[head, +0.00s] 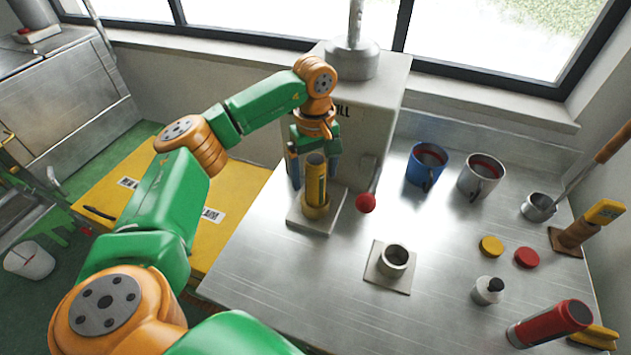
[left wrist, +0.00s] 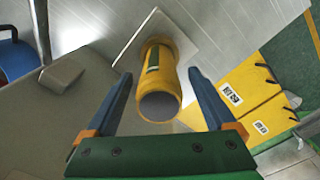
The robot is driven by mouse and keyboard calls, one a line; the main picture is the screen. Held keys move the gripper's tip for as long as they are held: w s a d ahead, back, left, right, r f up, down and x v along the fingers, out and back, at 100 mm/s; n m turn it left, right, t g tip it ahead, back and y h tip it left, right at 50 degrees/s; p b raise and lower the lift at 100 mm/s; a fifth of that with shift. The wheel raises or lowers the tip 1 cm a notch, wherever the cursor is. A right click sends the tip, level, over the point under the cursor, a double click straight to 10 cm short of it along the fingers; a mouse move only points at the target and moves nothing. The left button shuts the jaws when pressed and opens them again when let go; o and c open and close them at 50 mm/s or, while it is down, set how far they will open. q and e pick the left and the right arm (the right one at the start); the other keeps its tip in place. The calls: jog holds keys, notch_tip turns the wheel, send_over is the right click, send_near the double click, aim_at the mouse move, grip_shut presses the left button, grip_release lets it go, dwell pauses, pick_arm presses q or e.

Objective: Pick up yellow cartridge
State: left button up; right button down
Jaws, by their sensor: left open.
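The yellow cartridge (head: 316,180) stands upright in a holder on a pale square plate (head: 330,222) beside the machine. In the left wrist view the cartridge (left wrist: 158,78) shows its open grey end toward the camera, between and beyond the two blue fingers. My left gripper (head: 314,168) is open around the cartridge's upper part in the head view, one finger to each side. In the left wrist view the left gripper (left wrist: 160,88) shows gaps between both fingers and the cartridge. My right gripper is not in view.
The machine (head: 390,100) with a red-knobbed lever (head: 366,203) stands close to the cartridge. A second holder (head: 395,258), a blue mug (head: 426,163), a grey mug (head: 481,175), caps, a small bottle (head: 487,290) and a red cartridge (head: 550,324) are to the right. The front-left metal tabletop is clear.

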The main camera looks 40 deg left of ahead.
pick_arm(q)
jog(key=shift+w+f, duration=0.1)
grip_shut()
jog(key=shift+r, duration=0.2)
